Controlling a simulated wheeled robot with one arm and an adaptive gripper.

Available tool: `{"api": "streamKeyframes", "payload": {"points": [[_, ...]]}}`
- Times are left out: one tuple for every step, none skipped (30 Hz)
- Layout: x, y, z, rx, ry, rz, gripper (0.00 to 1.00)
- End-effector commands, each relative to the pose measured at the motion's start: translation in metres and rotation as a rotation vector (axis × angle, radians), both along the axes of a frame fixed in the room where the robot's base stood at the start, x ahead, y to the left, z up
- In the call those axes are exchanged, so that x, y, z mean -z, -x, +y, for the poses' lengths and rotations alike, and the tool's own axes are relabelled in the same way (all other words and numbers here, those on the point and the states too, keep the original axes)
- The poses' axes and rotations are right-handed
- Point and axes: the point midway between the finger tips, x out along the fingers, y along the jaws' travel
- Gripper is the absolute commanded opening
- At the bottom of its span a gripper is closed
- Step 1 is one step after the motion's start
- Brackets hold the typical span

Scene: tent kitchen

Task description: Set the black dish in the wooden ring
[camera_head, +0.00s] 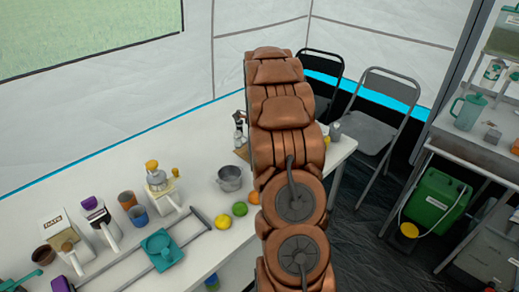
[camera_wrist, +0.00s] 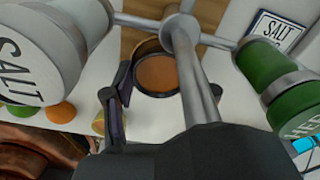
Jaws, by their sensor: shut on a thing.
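A round dish with a black rim and brown inside (camera_wrist: 158,76) lies between the fingers of my gripper (camera_wrist: 163,98) in the wrist view. The left finger is dark and close to the dish's left rim. The right finger is largely hidden behind a metal rod, so its contact does not show clearly. My gripper is shut on the dish. A wooden surface (camera_wrist: 140,40) lies just beyond the dish; I cannot make out a separate ring on it. In the head view my arm hides the gripper and the dish; only a bit of wood (camera_head: 242,152) shows beside the arm.
A metal stand (camera_wrist: 182,32) with a salt shaker (camera_wrist: 40,50) and a green shaker (camera_wrist: 272,72) is very close to the wrist camera. The pot (camera_head: 230,178), lime (camera_head: 240,209) and lemon (camera_head: 222,222) stand left of my arm. Chairs (camera_head: 372,125) stand beyond the table.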

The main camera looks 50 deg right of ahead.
Motion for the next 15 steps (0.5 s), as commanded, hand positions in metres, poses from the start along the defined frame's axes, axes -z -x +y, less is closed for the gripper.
{"api": "streamKeyframes", "payload": {"points": [[0.001,0.0,0.0,0.0,0.0,0.0,0.37],[0.0015,0.0,0.0,0.0,0.0,0.0,0.37],[0.0021,0.0,0.0,0.0,0.0,0.0,0.37],[0.0026,0.0,0.0,0.0,0.0,0.0,0.37],[0.0032,0.0,0.0,0.0,0.0,0.0,0.37],[0.0038,0.0,0.0001,0.0,0.0,0.0,0.37],[0.0042,0.0,0.0,0.0,0.0,0.0,0.37],[0.0041,0.0,0.0,0.0,0.0,0.0,0.59],[0.0038,0.0,0.0,0.0,0.0,0.0,0.63],[0.0038,0.0,0.0,0.0,0.0,0.0,0.66],[0.0038,0.0,0.0,0.0,0.0,0.0,0.67],[0.0038,0.0,0.0,0.0,0.0,0.0,0.67],[0.0038,0.0,0.0,0.0,0.0,0.0,0.67],[0.0038,0.0,0.0,0.0,0.0,0.0,0.67],[0.0038,0.0,0.0,0.0,0.0,0.0,0.67]]}}
